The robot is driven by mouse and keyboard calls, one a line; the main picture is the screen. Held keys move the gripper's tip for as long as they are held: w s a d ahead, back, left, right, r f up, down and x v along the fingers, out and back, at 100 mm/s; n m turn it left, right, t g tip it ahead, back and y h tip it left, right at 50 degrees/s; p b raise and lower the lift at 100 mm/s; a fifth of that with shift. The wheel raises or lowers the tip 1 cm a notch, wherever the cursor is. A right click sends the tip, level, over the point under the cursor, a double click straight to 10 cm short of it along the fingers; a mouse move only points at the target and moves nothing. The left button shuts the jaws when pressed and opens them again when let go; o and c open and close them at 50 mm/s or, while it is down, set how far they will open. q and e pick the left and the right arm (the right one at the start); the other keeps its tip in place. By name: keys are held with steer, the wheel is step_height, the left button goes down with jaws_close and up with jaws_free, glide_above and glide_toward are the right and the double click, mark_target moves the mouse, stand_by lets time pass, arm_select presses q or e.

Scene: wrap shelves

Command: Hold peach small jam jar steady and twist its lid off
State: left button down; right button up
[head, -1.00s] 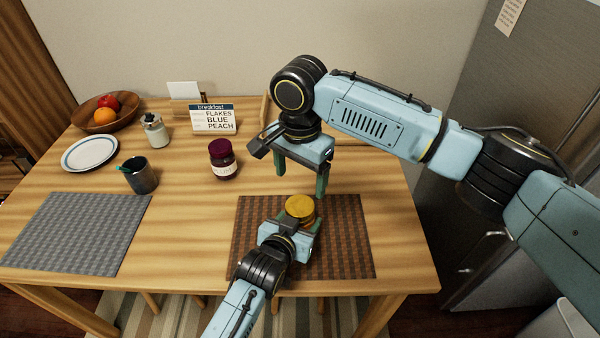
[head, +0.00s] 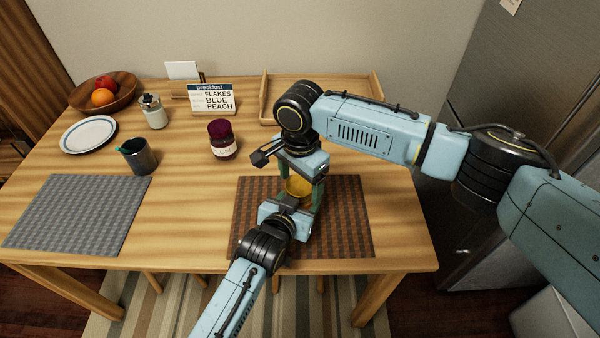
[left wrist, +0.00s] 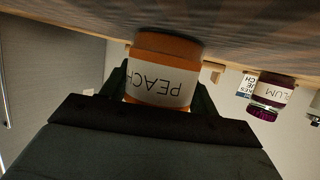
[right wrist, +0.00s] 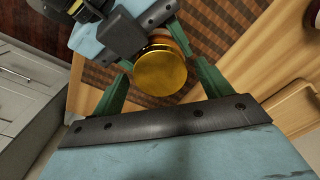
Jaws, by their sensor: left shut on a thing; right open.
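The peach small jam jar (left wrist: 160,92) has an orange body and a white label reading PEACH, upside down in the left wrist view. Its round gold lid (right wrist: 160,73) faces the right wrist camera and also shows in the head view (head: 298,187). My left gripper (head: 292,205) is shut on the jar's body, over the brown placemat (head: 345,235). My right gripper (right wrist: 160,66) is open above the jar, its green fingers on either side of the lid. I cannot tell whether they touch it. In the head view, my right gripper partly hides the lid.
A plum jar (head: 222,140) stands left of the arms. A mug (head: 138,155), plate (head: 88,135), fruit bowl (head: 105,95), small glass jar (head: 153,112) and breakfast sign (head: 212,98) stand farther left. A wooden tray (head: 345,85) is behind my right arm. The grey placemat (head: 80,215) is empty.

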steer(key=c, duration=1)
steer(key=n, duration=0.6)
steer(key=shift+n, duration=0.3)
steer(key=n, duration=0.6)
steer(key=shift+n, duration=0.3)
steer(key=o, duration=1.1)
steer(key=shift+r, duration=0.1)
